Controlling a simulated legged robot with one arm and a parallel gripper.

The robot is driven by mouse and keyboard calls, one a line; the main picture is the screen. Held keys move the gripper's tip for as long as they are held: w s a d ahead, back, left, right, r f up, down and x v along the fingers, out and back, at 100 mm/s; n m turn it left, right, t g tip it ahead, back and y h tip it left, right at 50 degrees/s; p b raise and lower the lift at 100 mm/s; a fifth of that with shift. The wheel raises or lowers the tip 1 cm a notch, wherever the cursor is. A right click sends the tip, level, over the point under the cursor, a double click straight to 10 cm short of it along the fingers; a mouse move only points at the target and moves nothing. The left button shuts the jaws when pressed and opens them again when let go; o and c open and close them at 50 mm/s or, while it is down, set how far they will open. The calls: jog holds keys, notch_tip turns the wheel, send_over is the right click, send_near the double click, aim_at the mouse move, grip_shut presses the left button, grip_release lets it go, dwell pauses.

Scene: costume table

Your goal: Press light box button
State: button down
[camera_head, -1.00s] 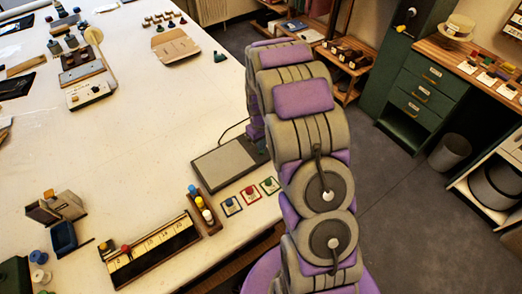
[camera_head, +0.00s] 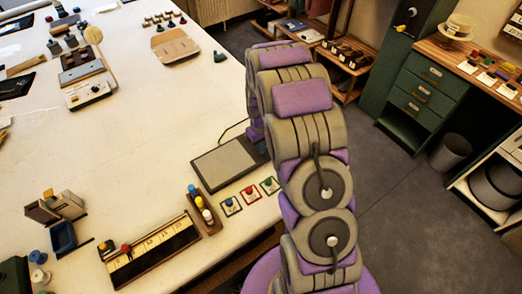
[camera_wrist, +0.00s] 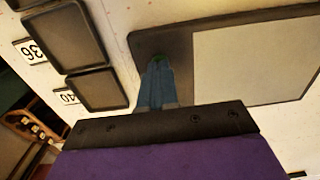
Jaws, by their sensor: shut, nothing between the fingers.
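The light box (camera_head: 228,164) is a flat, dark-framed panel with a pale surface, lying near the table's right edge. In the wrist view its pale panel (camera_wrist: 255,65) and dark frame fill the upper right. In the head view my arm hides the gripper and the button.
Three coloured cards (camera_head: 250,194) and a rack of bottles (camera_head: 203,212) lie in front of the light box. Dark rectangular trays (camera_wrist: 62,38) with number cards show left in the wrist view. The white table (camera_head: 140,120) is clear left of the light box.

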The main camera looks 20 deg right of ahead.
jog(key=shift+f, duration=0.25)
jog(key=shift+r, duration=0.15)
jog(key=shift+r+p, duration=0.75)
jog(key=shift+r, duration=2.5)
jog(key=shift+s+a+r, duration=0.1)
jog(key=shift+s+r, duration=0.05)
jog(key=s+a+r+b, duration=0.2)
jog(key=s+a+r, duration=0.2)
jog(key=s+r, duration=0.4)
jog(key=s+a+r+b, duration=0.1)
jog(key=s+a, duration=0.1)
jog(key=s, duration=0.7)
jog(key=s+a+r+m+g+b, duration=0.1)
jog(key=s+a+r+b, duration=0.1)
jog(key=s, duration=0.7)
jog(key=s+a+r+m+b, duration=0.1)
jog(key=s+a+r, duration=0.1)
jog(key=s, duration=0.8)
jog(key=shift+a+g, duration=0.35)
jog(key=shift+g, duration=0.05)
